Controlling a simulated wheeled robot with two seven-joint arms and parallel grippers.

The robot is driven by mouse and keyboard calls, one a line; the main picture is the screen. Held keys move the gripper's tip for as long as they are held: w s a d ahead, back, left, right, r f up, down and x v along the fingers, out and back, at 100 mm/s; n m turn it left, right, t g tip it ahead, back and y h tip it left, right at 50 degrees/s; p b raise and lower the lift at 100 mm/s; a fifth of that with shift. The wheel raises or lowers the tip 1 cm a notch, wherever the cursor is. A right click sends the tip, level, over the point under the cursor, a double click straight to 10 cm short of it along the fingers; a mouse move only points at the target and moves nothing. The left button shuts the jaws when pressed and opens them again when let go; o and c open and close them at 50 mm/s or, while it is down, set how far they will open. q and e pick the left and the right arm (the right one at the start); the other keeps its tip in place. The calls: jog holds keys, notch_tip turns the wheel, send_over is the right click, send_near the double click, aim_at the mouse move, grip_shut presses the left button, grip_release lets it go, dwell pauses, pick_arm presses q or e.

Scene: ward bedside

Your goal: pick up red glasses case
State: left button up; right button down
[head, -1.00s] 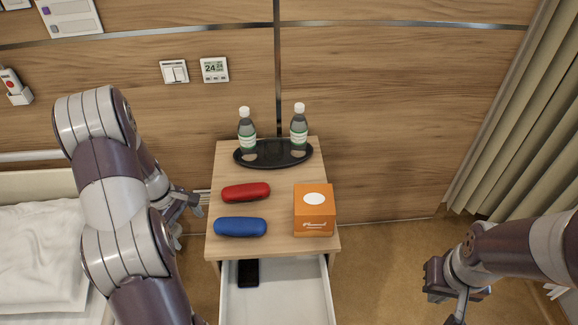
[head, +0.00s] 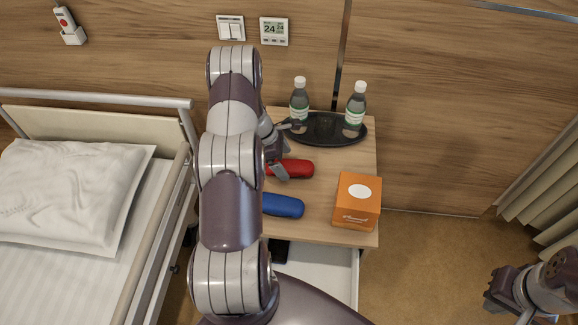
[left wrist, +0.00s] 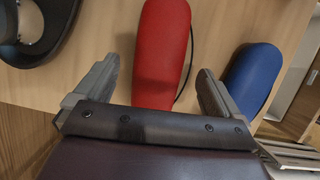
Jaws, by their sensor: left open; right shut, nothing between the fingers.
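The red glasses case (head: 294,169) lies on the bedside table, partly hidden by my left arm in the head view. My left gripper (head: 284,150) is open over the near end of the case. In the left wrist view the red case (left wrist: 161,45) runs between the two spread fingers of my left gripper (left wrist: 155,88), with a gap on each side. My right gripper (head: 497,306) is shut and empty, low at the right, away from the table.
A blue case (head: 284,205) lies in front of the red one, close to a finger. An orange box (head: 357,202) stands at the right. Two bottles stand on a black tray (head: 335,143) behind. The drawer (head: 320,268) below is open, with a dark phone (head: 279,250) inside.

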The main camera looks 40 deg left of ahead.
pick_arm(q)
jog(key=x, duration=0.2)
jog(key=shift+w+f, duration=0.2)
jog(key=shift+f, duration=0.2)
jog(key=shift+d+r, duration=0.1)
jog(key=c, duration=1.2)
jog(key=shift+o, duration=0.2)
jog(key=shift+r, duration=0.1)
